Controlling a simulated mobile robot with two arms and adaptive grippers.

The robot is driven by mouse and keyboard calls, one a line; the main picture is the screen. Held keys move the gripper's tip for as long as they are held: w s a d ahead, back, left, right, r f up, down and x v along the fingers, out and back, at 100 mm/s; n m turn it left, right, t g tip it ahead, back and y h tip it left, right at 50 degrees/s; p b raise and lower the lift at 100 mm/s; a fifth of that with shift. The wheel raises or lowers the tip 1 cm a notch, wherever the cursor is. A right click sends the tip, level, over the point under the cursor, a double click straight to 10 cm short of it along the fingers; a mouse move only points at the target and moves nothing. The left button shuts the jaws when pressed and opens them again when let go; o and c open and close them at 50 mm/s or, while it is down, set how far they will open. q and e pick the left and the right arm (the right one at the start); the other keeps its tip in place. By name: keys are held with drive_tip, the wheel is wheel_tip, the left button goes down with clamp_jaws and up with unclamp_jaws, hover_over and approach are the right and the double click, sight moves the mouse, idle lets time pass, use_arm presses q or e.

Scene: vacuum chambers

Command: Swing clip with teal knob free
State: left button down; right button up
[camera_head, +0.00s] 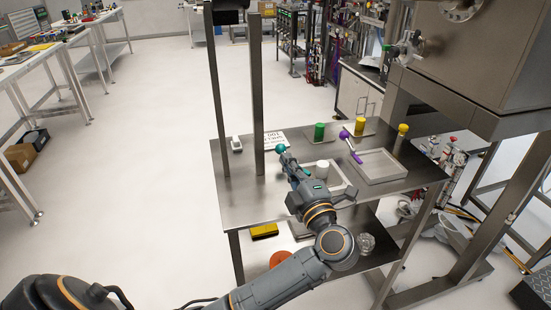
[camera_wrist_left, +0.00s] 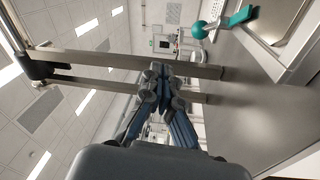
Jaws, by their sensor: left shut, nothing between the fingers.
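The clip's teal knob (camera_head: 281,148) shows in the head view just beyond the tip of my left gripper (camera_head: 287,160). In the left wrist view the teal knob (camera_wrist_left: 199,30) is a round ball beside a teal bar (camera_wrist_left: 240,17), at the edge of a pale tray at upper right. My left gripper (camera_wrist_left: 160,108) has its fingers together and empty, pointing toward the two upright posts. The knob stands apart from the fingers in the wrist view. My left gripper and arm hide part of the near tray in the head view. My right gripper is not in view.
Two metal posts (camera_head: 256,100) rise from the steel table (camera_head: 240,201), left of the knob. A purple-knobbed clip (camera_head: 349,144) sits at another tray (camera_head: 378,176). A large metal chamber (camera_head: 480,60) overhangs the right.

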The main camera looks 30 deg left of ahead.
use_arm(q)
drive_tip(key=f, duration=0.1)
drive_tip(key=f+g+h, duration=0.1)
drive_tip(key=f, duration=0.1)
drive_tip(key=shift+w+d+f+h, duration=0.1)
drive_tip(key=shift+d+f+h, duration=0.2)
drive_tip(key=shift+f+h, duration=0.1)
drive_tip(key=x, duration=1)
drive_tip(key=shift+a, duration=0.1)
